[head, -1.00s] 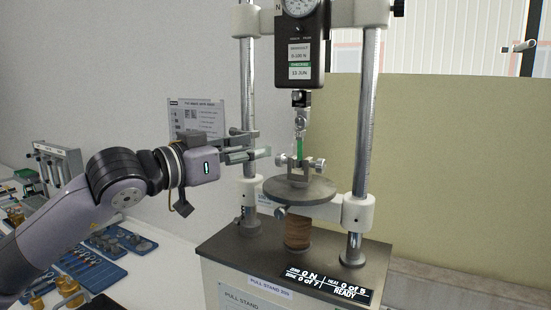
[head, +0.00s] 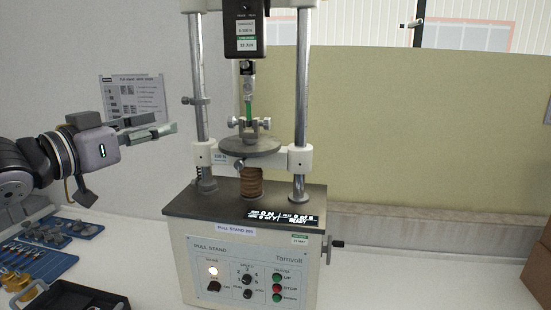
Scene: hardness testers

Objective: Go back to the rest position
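My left gripper (head: 162,124) is at the left of the head view, left of the pull stand and clear of it. Its two fingers point right with a gap between them, and I see nothing held there. The pull stand (head: 205,260) stands on the white bench. A small green piece (head: 249,107) hangs upright between the hook under the force gauge (head: 245,30) and the small clamp (head: 249,124) on the round plate (head: 250,146). My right gripper is out of view.
A blue mat (head: 45,241) with small metal parts lies at the left, with brass-coloured parts (head: 18,282) and a black tray (head: 75,300) nearer. A notice (head: 145,92) stands behind my gripper. A brown box (head: 535,262) is at the right edge. Bench right of the stand is clear.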

